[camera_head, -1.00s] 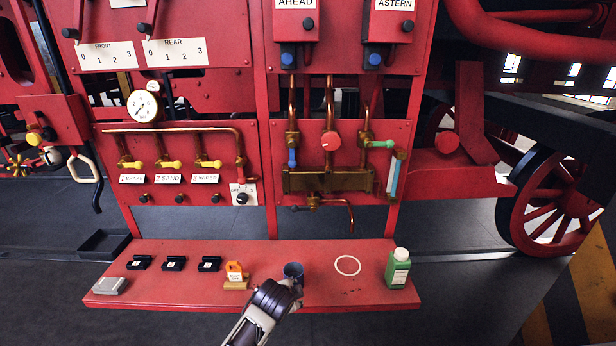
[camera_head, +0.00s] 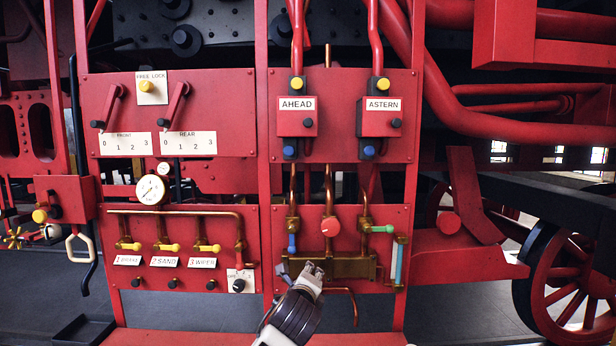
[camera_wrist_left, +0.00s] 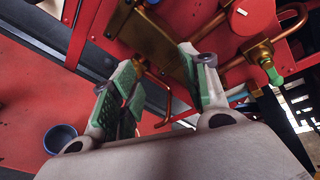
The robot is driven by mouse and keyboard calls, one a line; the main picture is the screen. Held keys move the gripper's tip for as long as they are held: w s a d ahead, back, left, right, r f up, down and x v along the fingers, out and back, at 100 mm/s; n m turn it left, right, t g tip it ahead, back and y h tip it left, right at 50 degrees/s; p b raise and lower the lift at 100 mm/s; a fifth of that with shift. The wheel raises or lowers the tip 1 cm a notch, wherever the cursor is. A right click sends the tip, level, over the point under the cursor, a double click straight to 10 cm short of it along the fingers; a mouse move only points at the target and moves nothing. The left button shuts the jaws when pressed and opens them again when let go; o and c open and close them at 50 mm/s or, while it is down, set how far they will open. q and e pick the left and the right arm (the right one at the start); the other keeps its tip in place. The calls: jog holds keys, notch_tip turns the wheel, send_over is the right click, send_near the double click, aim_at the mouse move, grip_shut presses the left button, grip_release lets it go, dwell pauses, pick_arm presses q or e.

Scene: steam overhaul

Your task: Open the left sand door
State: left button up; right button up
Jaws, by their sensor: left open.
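No part is labelled as a sand door. Two red boxes with black knobs sit on the upper right panel: the left box (camera_head: 296,117), labelled AHEAD, and the right box (camera_head: 382,117), labelled ASTERN. Both look closed. A "2 SAND" label (camera_head: 165,262) sits under a yellow-handled valve on the lower left panel. My left gripper (camera_head: 312,270) is below the AHEAD box, in front of the brass manifold (camera_head: 350,267). In the left wrist view its green-padded fingers (camera_wrist_left: 160,72) are apart with nothing held. My right gripper is not in view.
Two red levers (camera_head: 112,106) and a gauge (camera_head: 151,189) are on the left. A red knob (camera_head: 330,226) and copper pipes stand near my gripper. A blue cup (camera_wrist_left: 60,139) is on the red shelf below. Large red pipes run at the right.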

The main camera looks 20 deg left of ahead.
pick_arm(q)
notch_tip(320, 180, up, 20)
jog(key=d+m+t+y, duration=0.1)
jog(key=m+t, duration=0.3)
jog(key=m, duration=0.2)
jog(key=m+t+y, duration=0.3)
jog(key=m, duration=0.2)
send_near(308, 124)
jog(key=v, duration=0.5)
jog(key=shift+s+a, duration=0.1)
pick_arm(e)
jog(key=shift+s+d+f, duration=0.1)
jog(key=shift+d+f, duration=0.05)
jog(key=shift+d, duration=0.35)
pick_arm(q)
jog(key=shift+p+x, duration=1.8)
jog(key=shift+x, duration=5.1)
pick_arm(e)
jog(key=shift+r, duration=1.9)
pick_arm(q)
grip_shut()
